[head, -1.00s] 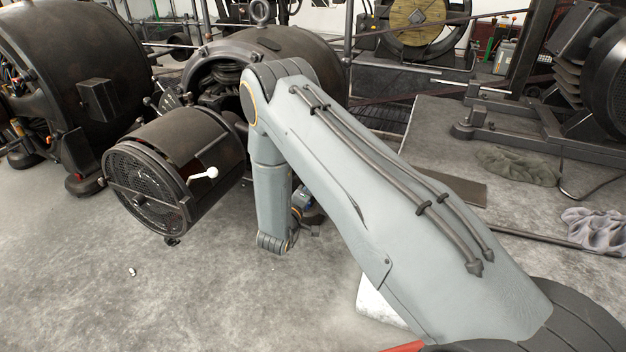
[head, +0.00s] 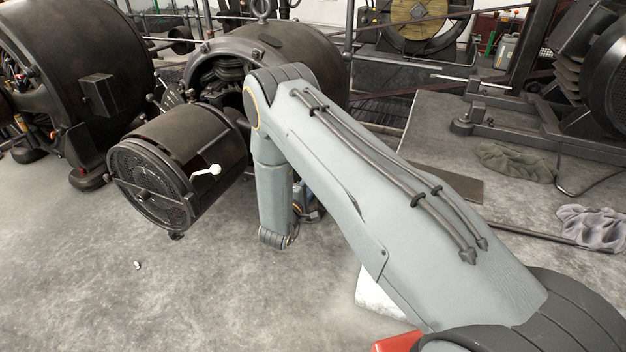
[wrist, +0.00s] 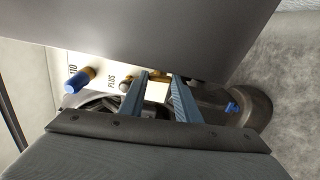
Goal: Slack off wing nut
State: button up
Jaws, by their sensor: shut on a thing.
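My gripper (wrist: 162,90) shows in the wrist view as two blue-grey fingers, closed in with a gap between them. A small brass-coloured piece, the wing nut (wrist: 156,75), shows at the fingertips, mostly hidden, with the fingers shut on it. Its wings and thread cannot be made out. In the head view my arm hides the gripper and the wing nut.
A brass post with a blue end (wrist: 80,80) stands left of the fingers. A dark drum with a mesh end and white-knobbed lever (head: 180,165) stands left of my arm, before a large dynamo (head: 275,50). Open floor (head: 90,270) lies front left.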

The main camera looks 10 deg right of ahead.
jog(key=o, duration=0.8)
jog(key=shift+a, duration=0.1)
jog(key=p+v, duration=0.2)
jog(key=v, duration=0.5)
jog(key=shift+s+a, duration=0.2)
jog(key=shift+s, duration=0.1)
